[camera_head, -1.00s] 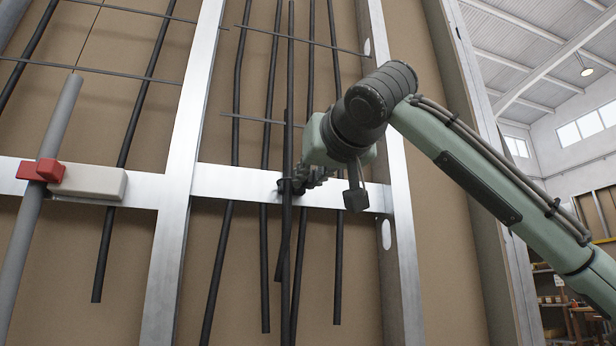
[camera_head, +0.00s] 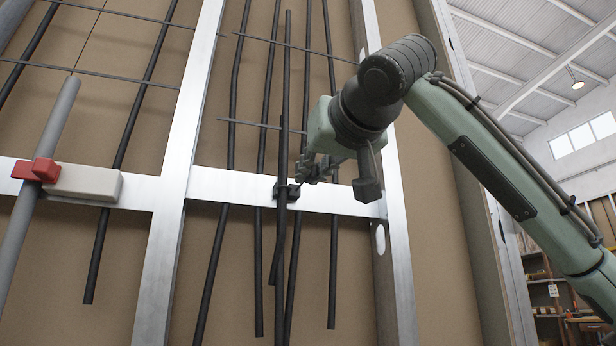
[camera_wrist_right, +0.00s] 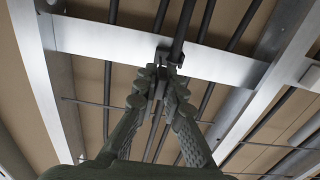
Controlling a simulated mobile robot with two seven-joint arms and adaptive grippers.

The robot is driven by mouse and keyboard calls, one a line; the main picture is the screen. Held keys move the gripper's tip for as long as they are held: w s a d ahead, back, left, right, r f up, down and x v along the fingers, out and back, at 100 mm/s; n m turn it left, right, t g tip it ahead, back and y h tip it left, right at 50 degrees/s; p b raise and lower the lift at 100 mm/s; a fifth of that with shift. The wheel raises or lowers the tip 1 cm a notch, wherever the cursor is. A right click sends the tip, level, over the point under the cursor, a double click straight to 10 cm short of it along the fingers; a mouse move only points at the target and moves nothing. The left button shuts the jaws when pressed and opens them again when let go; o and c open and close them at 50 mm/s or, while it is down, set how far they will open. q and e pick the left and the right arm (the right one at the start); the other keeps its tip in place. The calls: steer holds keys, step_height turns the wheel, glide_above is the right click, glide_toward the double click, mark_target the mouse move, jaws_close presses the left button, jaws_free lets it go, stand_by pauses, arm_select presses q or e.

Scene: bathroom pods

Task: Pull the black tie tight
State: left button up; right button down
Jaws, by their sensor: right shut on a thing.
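The black tie (camera_head: 287,190) sits with a small dark bracket on the horizontal metal rail, around a thick black cable (camera_head: 282,120). My right gripper (camera_head: 303,170) is just right of and above it, apart from the rail. In the right wrist view, the fingers (camera_wrist_right: 159,75) come together right by the dark tie and bracket (camera_wrist_right: 171,58). They are shut on the tie's tail, which is thin and mostly hidden between the fingertips. I cannot tell how snugly the loop lies on the cable. My left gripper is in neither view.
Several black cables run down the brown panel (camera_head: 400,20). Metal uprights (camera_head: 178,130) flank this bay, and thin rods cross it. At left, a red clamp (camera_head: 38,170) and white block (camera_head: 88,183) sit by a grey pipe (camera_head: 45,130). Open room lies at right.

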steer(key=c, duration=1.6)
jaws_free()
steer(key=shift+s, duration=0.15)
steer(key=v, duration=1.2)
